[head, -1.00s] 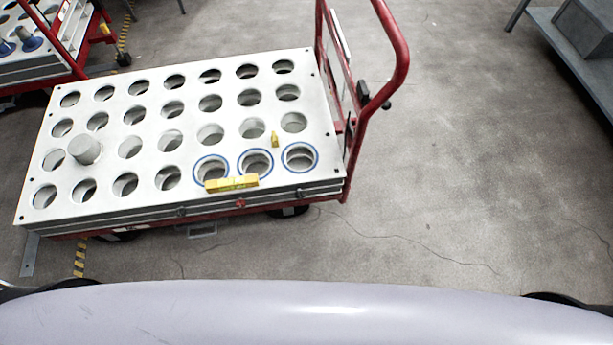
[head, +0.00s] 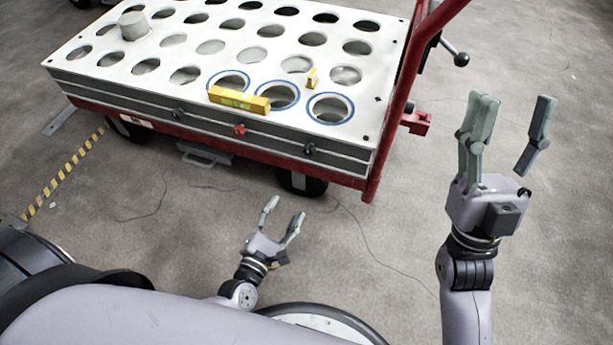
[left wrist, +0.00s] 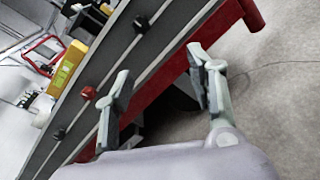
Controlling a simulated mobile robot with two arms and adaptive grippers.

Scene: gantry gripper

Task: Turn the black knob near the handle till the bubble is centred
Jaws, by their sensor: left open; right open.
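The black knob near the handle (head: 309,149) sticks out of the cart's front side, below the right blue-ringed hole. It also shows in the left wrist view (left wrist: 141,25). A red knob (head: 239,129) and another black knob (head: 178,114) lie further left. A yellow spirit level (head: 255,104) lies along the front edge of the plate; its bubble is too small to read. My left gripper (head: 284,208) is open and empty, below and in front of the cart, apart from the knobs. My right gripper (head: 515,100) is open and empty, right of the cart.
The white plate (head: 75,52) has many holes and a grey cylinder (head: 133,26) at the left. The red handle (head: 412,65) rises at the cart's right end, beside a lever with a black ball (head: 461,59). A wheel (head: 301,182) stands below.

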